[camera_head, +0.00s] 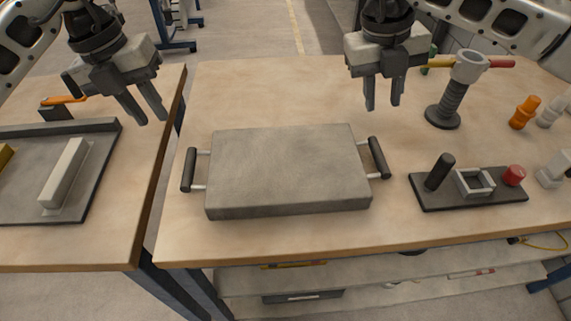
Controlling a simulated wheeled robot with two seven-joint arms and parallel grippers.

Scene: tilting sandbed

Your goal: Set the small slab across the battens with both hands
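The small slab (288,170) is a grey stone-like block lying flat on the middle table. It has a dark bar handle on each side, the left handle (189,169) and the right handle (378,157). A pale batten (65,175) lies on a dark tray (95,180) on the left table. A yellow piece (5,156), perhaps another batten, is cut off at the left edge. My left gripper (151,119) is open and empty, up and left of the left handle. My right gripper (383,106) is open and empty, beyond the right handle and apart from it.
A gap separates the left table from the middle table (260,100). A dark fixture plate (470,205) with a peg, square frame and red knob stands right of the slab. Behind it is a grey post (448,105). Orange (523,112) and white pieces stand far right.

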